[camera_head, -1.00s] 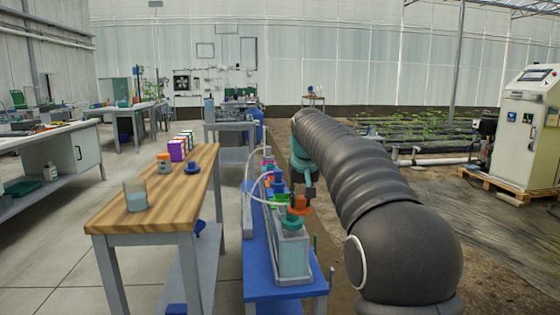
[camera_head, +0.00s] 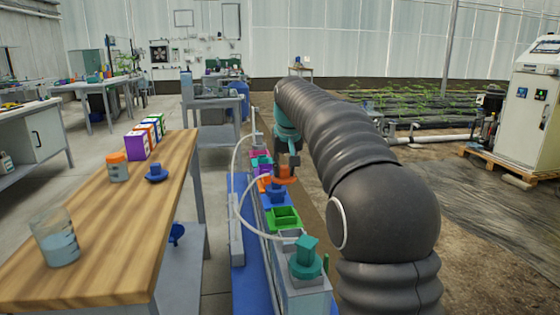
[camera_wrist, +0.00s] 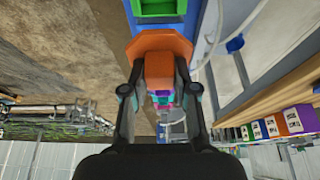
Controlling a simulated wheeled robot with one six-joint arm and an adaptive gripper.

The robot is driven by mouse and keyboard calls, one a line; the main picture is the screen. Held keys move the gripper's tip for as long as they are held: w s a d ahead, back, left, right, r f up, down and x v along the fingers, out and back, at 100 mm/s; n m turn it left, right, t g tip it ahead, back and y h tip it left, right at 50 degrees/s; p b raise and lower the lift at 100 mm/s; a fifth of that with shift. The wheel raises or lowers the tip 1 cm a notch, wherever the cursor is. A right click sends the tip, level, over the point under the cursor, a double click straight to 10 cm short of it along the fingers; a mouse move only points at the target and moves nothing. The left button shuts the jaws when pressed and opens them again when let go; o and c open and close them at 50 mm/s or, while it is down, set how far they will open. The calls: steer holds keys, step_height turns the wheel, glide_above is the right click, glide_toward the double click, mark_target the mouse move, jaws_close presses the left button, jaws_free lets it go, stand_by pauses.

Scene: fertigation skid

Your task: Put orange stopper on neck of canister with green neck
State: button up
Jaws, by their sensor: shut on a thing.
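My gripper (camera_head: 289,160) is shut on the orange stopper (camera_head: 286,175), which has a wide flange and a block-shaped grip. In the wrist view the fingers clasp the stopper (camera_wrist: 160,58) from both sides. In the head view the stopper shows over the far part of a row of canisters, to the right of and beyond the blue neck. The green neck (camera_head: 283,218), a square open collar, stands nearer the camera than the stopper and is uncovered. The green neck (camera_wrist: 158,8) also shows at the top of the wrist view, apart from the stopper.
A teal stopper (camera_head: 306,258) sits at the near end of the row; a blue neck (camera_head: 275,195) stands beyond the green one. A pale hose (camera_head: 238,190) arches beside the row. A wooden table (camera_head: 130,235) at left holds a beaker (camera_head: 56,240) and coloured boxes (camera_head: 145,140).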

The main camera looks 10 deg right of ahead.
mark_target(286, 181)
steer(key=shift+w+f, duration=0.1)
step_height(286, 181, down, 10)
steer(key=b, duration=0.9)
steer(key=shift+r, duration=0.2)
steer(key=o, duration=1)
steer(key=v, duration=1.1)
steer(key=shift+s+r, duration=0.35)
steer(key=shift+r, duration=0.15)
